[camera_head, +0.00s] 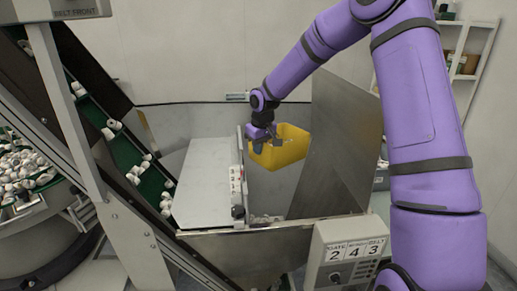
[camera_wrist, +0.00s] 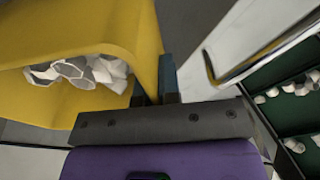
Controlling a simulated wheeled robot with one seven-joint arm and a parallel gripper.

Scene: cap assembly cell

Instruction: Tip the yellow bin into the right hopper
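The yellow bin (camera_head: 283,154) hangs over the right side of the metal hopper, beside a tall sloping metal panel. My gripper (camera_head: 266,141) is at the bin's left rim. In the wrist view, the fingers of my gripper (camera_wrist: 157,88) straddle the wall of the yellow bin (camera_wrist: 55,30), shut on it. White and grey caps (camera_wrist: 80,72) lie inside the bin. The right hopper (camera_head: 335,160) shows its sloping grey wall; its floor is partly hidden by the bin and the front wall.
A light grey plate (camera_head: 205,182) covers the hopper's left side. A control box (camera_head: 345,252) stands at the front right. Shelves (camera_head: 470,50) stand behind my arm.

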